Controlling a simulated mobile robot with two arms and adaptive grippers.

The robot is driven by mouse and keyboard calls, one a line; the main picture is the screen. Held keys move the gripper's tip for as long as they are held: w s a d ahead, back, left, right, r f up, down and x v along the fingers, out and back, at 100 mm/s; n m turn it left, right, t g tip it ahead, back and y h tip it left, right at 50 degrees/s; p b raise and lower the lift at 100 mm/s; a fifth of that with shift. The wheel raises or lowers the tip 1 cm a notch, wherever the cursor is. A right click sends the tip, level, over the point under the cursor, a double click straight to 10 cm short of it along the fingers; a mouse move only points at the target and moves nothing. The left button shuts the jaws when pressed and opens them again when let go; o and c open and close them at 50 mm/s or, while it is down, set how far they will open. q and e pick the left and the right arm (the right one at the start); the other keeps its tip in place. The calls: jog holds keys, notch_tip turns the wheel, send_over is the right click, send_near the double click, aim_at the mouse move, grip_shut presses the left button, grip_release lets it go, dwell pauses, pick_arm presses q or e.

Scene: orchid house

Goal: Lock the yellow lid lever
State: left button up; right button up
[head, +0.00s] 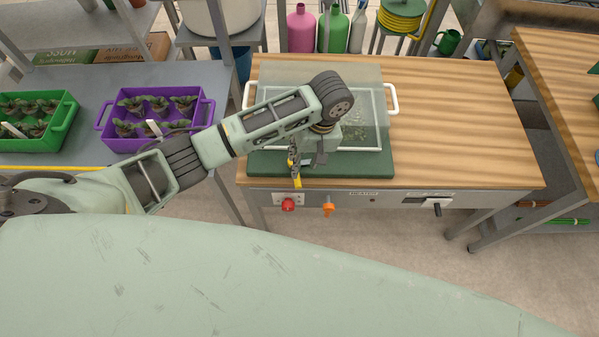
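The yellow lid lever (297,181) shows at the front edge of a green base (350,164) on the wooden bench. A clear lid (367,106) with a white rim and white side handles lies over the base. My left arm comes in from the left and reaches across the lid. My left gripper (307,165) points down over the front of the base, right by the lever. The gripper's body hides part of the lid and the upper part of the lever. Whether the fingers touch the lever cannot be told. My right gripper is out of view.
The bench front has a red knob (288,204), an orange valve (328,209) and a black-handled switch (437,208). A purple crate (205,119) and a green crate (66,119) of plants stand on the left table. The bench top (460,120) right of the lid is clear.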

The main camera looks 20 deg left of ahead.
pick_arm(q)
jog(key=f, duration=0.2)
jog(key=a+f, duration=0.1)
jog(key=f, duration=0.4)
jog(key=shift+s+a+f+p, duration=0.25)
jog(key=shift+s+p, duration=0.05)
jog(key=shift+s, duration=0.05)
grip_shut()
